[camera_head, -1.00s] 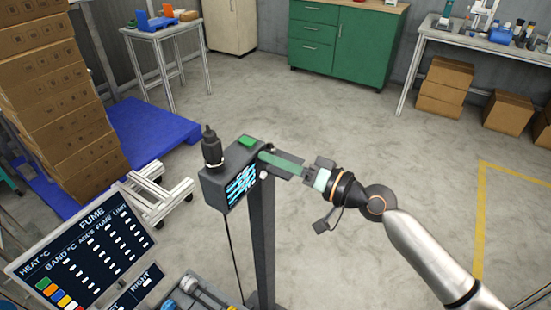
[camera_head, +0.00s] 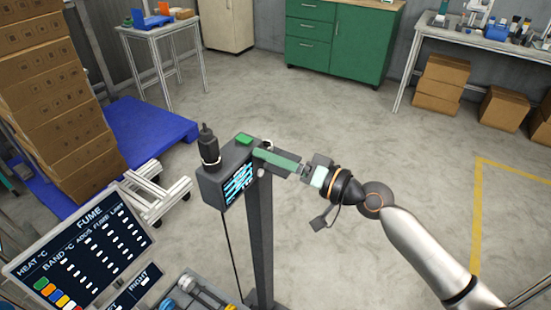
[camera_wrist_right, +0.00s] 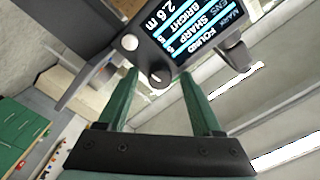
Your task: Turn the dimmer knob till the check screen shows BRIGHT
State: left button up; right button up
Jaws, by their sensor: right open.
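The dark box (camera_head: 212,182) on a post carries the lit check screen (camera_head: 240,184), seen at a steep angle in the head view. In the right wrist view the screen (camera_wrist_right: 197,35) is tilted; I read MARK, FOUND, SHARP, BRIGHT and 2.6 m on it. A dark round knob (camera_wrist_right: 161,74) with a pale mark, likely the dimmer knob, sits at the box's edge beside the screen. My right gripper (camera_wrist_right: 158,80) is open, its green fingers on either side of the knob; I cannot tell whether they touch it. My left gripper is out of view.
A small white knob (camera_wrist_right: 130,42) sits close to the dark one. A black cylindrical part (camera_head: 208,145) stands on the box. A FUME panel (camera_head: 80,245) is at lower left. Stacked cartons (camera_head: 50,100) stand on a blue pallet (camera_head: 150,130).

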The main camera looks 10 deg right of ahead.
jog(key=b+v, duration=0.5)
jog(key=v, duration=0.7)
jog(key=shift+s+d+b, duration=0.15)
jog(key=shift+s+b, duration=0.05)
jog(key=shift+b, duration=0.2)
notch_tip(320, 180, down, 19)
jog(key=s+d+h+p, duration=0.2)
jog(key=h+p, duration=0.1)
jog(key=h, duration=0.4)
jog(key=s+a+f+n+g+h+p, duration=0.2)
jog(key=s+a+f, duration=0.3)
jog(key=s+f, duration=0.7)
notch_tip(320, 180, down, 3)
jog(key=shift+s+a+r+n+g+h, duration=0.25)
jog(key=shift+n+g+h, duration=0.15)
jog(key=shift+g+h, duration=0.35)
jog(key=shift+f, duration=0.1)
